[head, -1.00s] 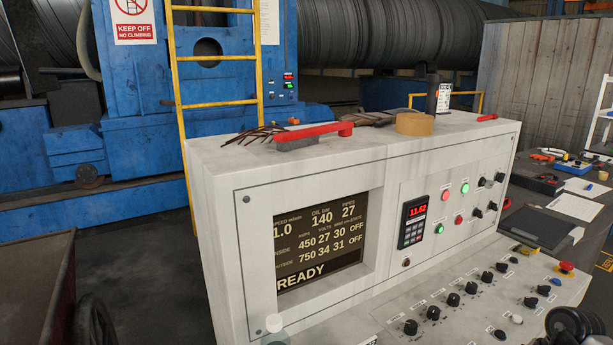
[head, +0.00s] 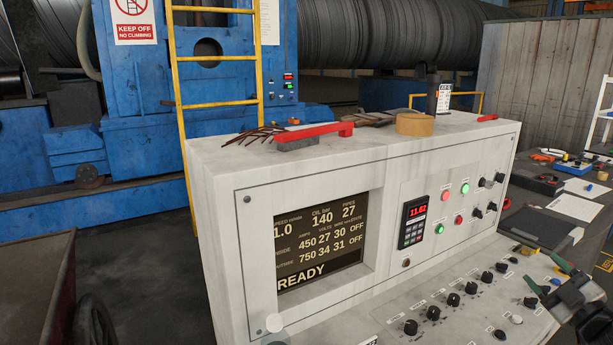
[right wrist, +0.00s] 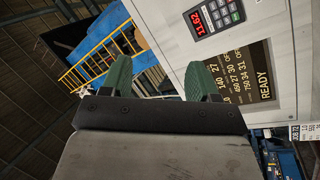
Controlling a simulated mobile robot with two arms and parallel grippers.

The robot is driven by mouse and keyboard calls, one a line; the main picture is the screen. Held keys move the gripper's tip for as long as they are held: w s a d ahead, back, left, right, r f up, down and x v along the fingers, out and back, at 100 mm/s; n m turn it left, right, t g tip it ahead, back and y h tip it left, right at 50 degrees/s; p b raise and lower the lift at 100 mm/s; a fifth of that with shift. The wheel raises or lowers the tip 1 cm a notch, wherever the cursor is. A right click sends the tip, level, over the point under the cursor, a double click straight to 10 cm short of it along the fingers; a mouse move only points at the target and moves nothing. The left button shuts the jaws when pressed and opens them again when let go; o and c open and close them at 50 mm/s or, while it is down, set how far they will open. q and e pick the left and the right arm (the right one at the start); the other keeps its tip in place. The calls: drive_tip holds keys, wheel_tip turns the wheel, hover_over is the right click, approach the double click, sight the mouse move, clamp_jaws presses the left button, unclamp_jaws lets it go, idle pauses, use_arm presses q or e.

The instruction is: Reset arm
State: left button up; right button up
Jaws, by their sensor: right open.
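My right gripper (head: 545,272) is at the lower right of the head view, over the right end of the white control console's sloped panel. Its green fingers are spread apart. In the right wrist view the fingers (right wrist: 157,68) are open with nothing between them. The console's dark display and red-digit keypad show beyond the fingers there, turned sideways. My left gripper is in neither view.
The white console (head: 225,210) fills the middle, with a READY display (head: 318,240) and several knobs. A red-handled tool (head: 315,133) and a tape roll (head: 415,124) lie on top. A dark bench (head: 530,215) stands at right; a yellow ladder (head: 180,130) is behind.

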drive_tip(key=d+f+m+g+h, duration=0.25)
drive_tip(key=d+m+h, duration=0.25)
drive_tip(key=d+h, duration=0.25)
drive_tip(key=s+a+f+m+g, duration=0.15)
drive_tip(key=s+f, duration=0.25)
drive_tip(key=f, duration=0.9)
drive_tip(key=s+a+f+m+g, duration=0.1)
drive_tip(key=s+a+f+g, duration=0.25)
drive_tip(key=f, duration=0.85)
drive_tip(key=s+a+f+m+g, duration=0.15)
drive_tip(key=s+f, duration=0.25)
drive_tip(key=f, duration=0.9)
drive_tip(key=s+a+f+g, duration=0.3)
drive_tip(key=s+a+f, duration=0.2)
drive_tip(key=s+f, duration=0.35)
drive_tip(key=s+a+f+g, duration=0.2)
drive_tip(key=s+a+f, duration=0.3)
drive_tip(key=s+f, duration=0.35)
drive_tip(key=s+a+f+g+y, duration=0.1)
drive_tip(key=s+a+f, duration=0.3)
drive_tip(key=s+a, duration=0.4)
drive_tip(key=s+a+f+g+y, duration=0.2)
drive_tip(key=s+a, duration=0.5)
drive_tip(key=s, duration=0.7)
wheel_tip(320, 180, down, 2)
drive_tip(key=shift+s+a+m+g, duration=0.35)
drive_tip(key=shift+m+g, duration=0.05)
drive_tip(key=shift+g, duration=0.5)
